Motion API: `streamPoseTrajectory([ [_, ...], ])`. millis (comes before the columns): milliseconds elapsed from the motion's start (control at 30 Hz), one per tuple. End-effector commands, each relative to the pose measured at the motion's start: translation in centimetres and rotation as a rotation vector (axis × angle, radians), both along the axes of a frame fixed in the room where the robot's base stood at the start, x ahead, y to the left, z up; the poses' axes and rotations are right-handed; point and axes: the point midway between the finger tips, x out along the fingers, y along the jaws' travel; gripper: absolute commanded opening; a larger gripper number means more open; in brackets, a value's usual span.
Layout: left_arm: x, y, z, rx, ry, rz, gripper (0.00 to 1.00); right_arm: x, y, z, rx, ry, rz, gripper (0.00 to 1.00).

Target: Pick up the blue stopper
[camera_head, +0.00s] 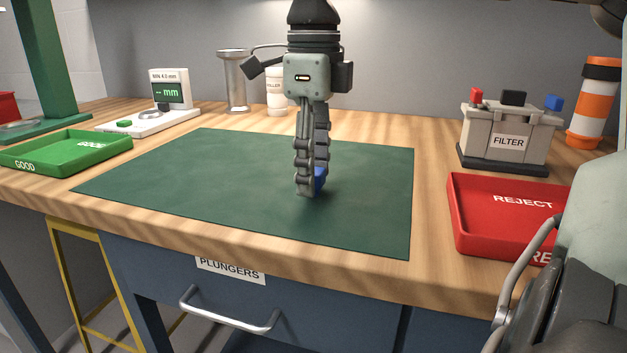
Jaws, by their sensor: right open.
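A small blue piece, which looks like the blue stopper (320,179), is on the dark green mat (220,165). It is partly hidden by the fingers of my right gripper (309,187). The right gripper points straight down, with its fingertips low at the mat around or just in front of the blue piece. The gripper is open; I cannot tell whether a finger touches the piece. My left gripper is not in view.
A green GOOD tray (52,160) and a gauge (165,105) stand left. A metal cylinder (234,85) and white FILLER cup (277,95) stand behind. A red REJECT tray (475,215), partly hidden, and a FILTER box (508,130) stand right. The mat around the gripper is clear.

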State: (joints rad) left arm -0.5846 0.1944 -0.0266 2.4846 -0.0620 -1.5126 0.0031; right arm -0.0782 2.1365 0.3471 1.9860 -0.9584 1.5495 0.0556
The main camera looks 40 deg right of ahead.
Motion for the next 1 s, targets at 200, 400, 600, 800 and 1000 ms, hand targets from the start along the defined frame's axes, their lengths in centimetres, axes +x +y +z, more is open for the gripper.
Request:
streamPoseTrajectory([
  [200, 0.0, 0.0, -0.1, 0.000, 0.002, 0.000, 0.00, 0.0, 0.0, 0.0, 0.000, 0.000, 0.000, 0.44],
  [400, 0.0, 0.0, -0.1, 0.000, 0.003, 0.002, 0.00, 0.0, 0.0, 0.0, 0.000, 0.000, 0.000, 0.19],
  [600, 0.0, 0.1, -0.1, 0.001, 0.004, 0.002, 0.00, 0.0, 0.0, 0.1, 0.000, -0.001, 0.000, 0.05],
  [800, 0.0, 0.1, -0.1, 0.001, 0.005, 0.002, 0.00, 0.0, 0.0, 0.3, 0.000, -0.001, 0.000, 0.05],
  [1000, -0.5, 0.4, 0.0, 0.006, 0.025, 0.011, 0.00, 0.1, 0.0, 1.9, -0.001, -0.003, -0.001, 0.05],
])
